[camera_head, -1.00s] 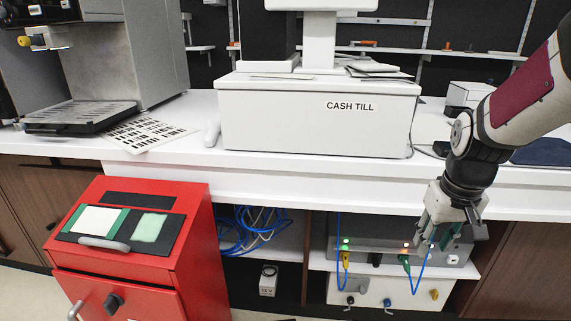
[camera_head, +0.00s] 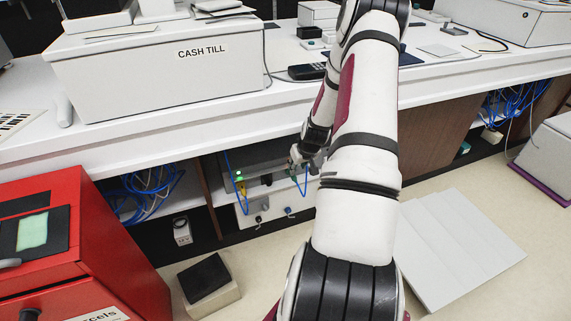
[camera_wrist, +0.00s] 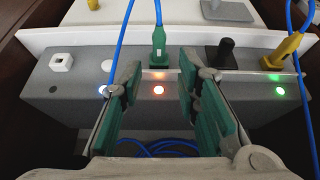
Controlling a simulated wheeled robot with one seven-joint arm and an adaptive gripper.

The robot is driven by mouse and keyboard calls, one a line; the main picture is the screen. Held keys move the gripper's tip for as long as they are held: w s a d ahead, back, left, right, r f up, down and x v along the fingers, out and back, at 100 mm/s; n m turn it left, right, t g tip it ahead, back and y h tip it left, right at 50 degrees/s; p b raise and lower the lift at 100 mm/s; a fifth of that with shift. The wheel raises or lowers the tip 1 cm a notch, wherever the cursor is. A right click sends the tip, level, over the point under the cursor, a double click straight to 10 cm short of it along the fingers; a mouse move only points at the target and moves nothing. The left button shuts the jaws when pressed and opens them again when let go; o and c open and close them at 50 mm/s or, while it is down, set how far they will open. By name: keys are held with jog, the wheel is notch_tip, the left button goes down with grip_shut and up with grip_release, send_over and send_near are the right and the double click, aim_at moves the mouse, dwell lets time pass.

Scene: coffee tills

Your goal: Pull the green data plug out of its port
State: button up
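The green data plug (camera_wrist: 159,42) stands on the grey box (camera_wrist: 225,88) in the wrist view, with a blue cable running up from it. It appears seated in the box, but its port is hidden. An orange light shows just below it. My gripper (camera_wrist: 160,76) is open and empty, with green pads on both sides of the orange light. The plug is beyond the fingertips, roughly centred between them and apart from them. In the head view my gripper (camera_head: 305,157) is small beside the box under the counter and partly hidden by my arm.
A yellow plug (camera_wrist: 289,46) with a blue cable stands right of a black stub (camera_wrist: 225,52); a green light shows below it. More blue cables lie below the fingers. The shelf sits under the white counter, with a red cabinet (camera_head: 120,255) to the left.

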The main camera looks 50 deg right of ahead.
aim_at(295, 177)
jog(key=b+x, duration=0.5)
jog(key=x, duration=0.4)
jog(key=shift+r, duration=0.2)
grip_shut()
jog(key=shift+s+a, duration=0.1)
jog(key=shift+s, duration=0.25)
jog(key=shift+s+a+p, duration=0.1)
jog(key=shift+s+a, duration=0.35)
jog(key=shift+s, duration=0.25)
jog(key=shift+s+a+p, duration=0.1)
jog(key=shift+s+a, duration=0.3)
jog(key=shift+s, duration=0.3)
jog(key=shift+s+a+p, duration=0.1)
jog(key=shift+s+a, duration=0.35)
jog(key=shift+s, duration=0.25)
